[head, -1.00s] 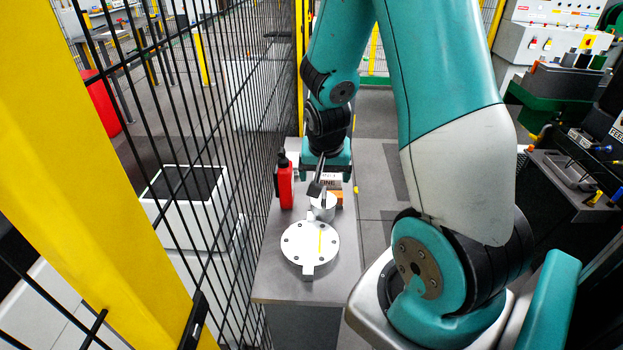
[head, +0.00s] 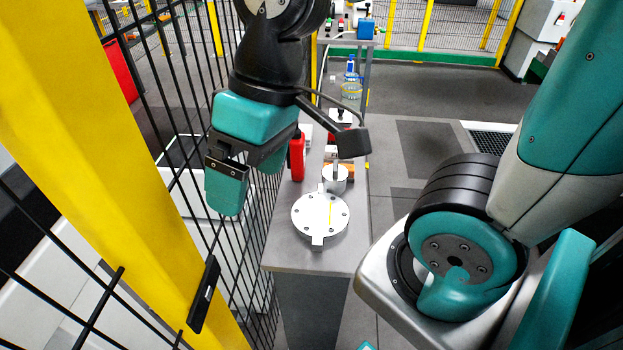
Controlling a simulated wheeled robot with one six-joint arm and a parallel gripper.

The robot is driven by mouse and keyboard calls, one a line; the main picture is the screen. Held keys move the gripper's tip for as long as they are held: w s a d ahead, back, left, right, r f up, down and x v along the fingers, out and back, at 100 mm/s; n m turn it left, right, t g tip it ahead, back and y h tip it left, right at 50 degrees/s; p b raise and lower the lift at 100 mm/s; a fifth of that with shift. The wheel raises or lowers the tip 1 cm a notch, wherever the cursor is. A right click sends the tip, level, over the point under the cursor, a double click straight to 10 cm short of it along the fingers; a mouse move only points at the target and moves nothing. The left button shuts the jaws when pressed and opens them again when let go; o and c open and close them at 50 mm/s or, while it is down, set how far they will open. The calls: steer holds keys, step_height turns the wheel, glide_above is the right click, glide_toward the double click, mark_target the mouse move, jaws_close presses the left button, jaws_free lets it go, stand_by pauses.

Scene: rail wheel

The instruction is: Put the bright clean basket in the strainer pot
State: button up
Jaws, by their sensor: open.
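A round, flat-topped metal housing with bolts around its rim, which looks like the strainer pot (head: 310,222), sits on the grey bench. A yellow mark runs across its top, and no opening shows. Just behind it stands a small bright metal cylinder with an upright stem (head: 335,182). It may be the clean basket, but I cannot tell. My gripper (head: 248,180) is open, with teal fingers and nothing seen between them. It appears nearer the camera and left of both things, in front of the fence.
Blue-capped bottles (head: 351,85) are farther back. Black mesh fence (head: 180,100) borders the bench's left. Open floor (head: 415,150) lies to the right.

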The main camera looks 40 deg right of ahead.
steer(key=w+d+f+m+h, duration=0.1)
steer(key=w+d+f+m, duration=0.15)
steer(key=w+d, duration=0.2)
steer(key=w+d+f+m, duration=0.1)
steer(key=w+d+m, duration=0.2)
steer(key=w+d, duration=0.15)
steer(key=m+h, duration=0.3)
steer(key=m, duration=0.7)
glide_toward(335, 165)
steer(key=shift+n, duration=0.25)
step_height(335, 165, down, 7)
steer(key=shift+w+d+f+p, duration=0.1)
steer(key=shift+w+f+p, duration=0.05)
steer(key=shift+p, duration=0.8)
steer(key=shift+f+p, duration=1.15)
steer(key=shift+f, duration=2)
steer(key=c, duration=1.2)
steer(key=shift+o, duration=0.2)
steer(key=shift+r, duration=0.2)
